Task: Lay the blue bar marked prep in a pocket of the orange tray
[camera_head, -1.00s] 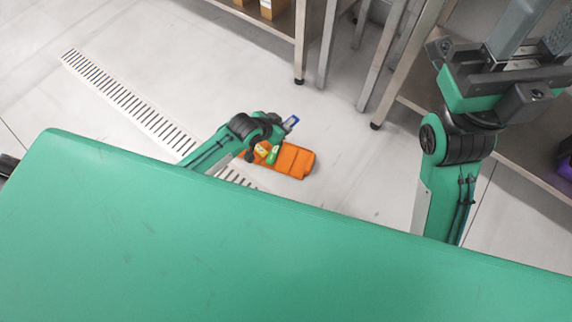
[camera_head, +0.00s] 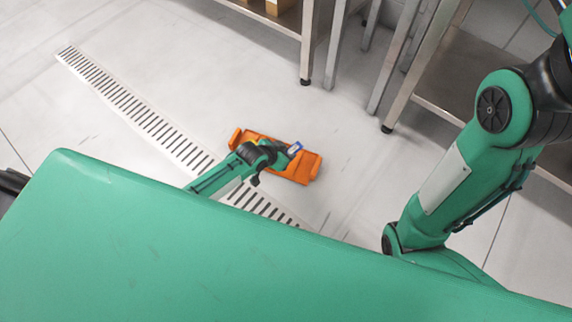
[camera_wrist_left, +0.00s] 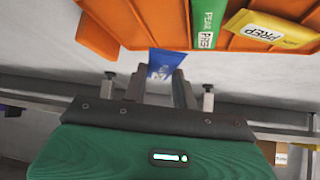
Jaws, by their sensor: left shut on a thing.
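My left gripper (camera_head: 284,154) is shut on the blue bar (camera_head: 295,149), whose face carries a white label. In the head view the bar appears over the orange tray (camera_head: 314,168), which my left arm partly covers. In the left wrist view the blue bar (camera_wrist_left: 168,64) sticks out between the fingertips (camera_wrist_left: 167,78), beside the near edge of the tray (camera_wrist_left: 98,38). I cannot tell its height above the tray. A green bar (camera_wrist_left: 208,25) and a yellow bar marked prep (camera_wrist_left: 268,30) lie in the tray. My right gripper is out of view.
A slotted drain grate (camera_head: 130,102) runs across the pale floor beside the tray. Metal tables with legs (camera_head: 306,50) stand at the back and right, with boxes on a lower shelf. The floor between tray and legs is clear.

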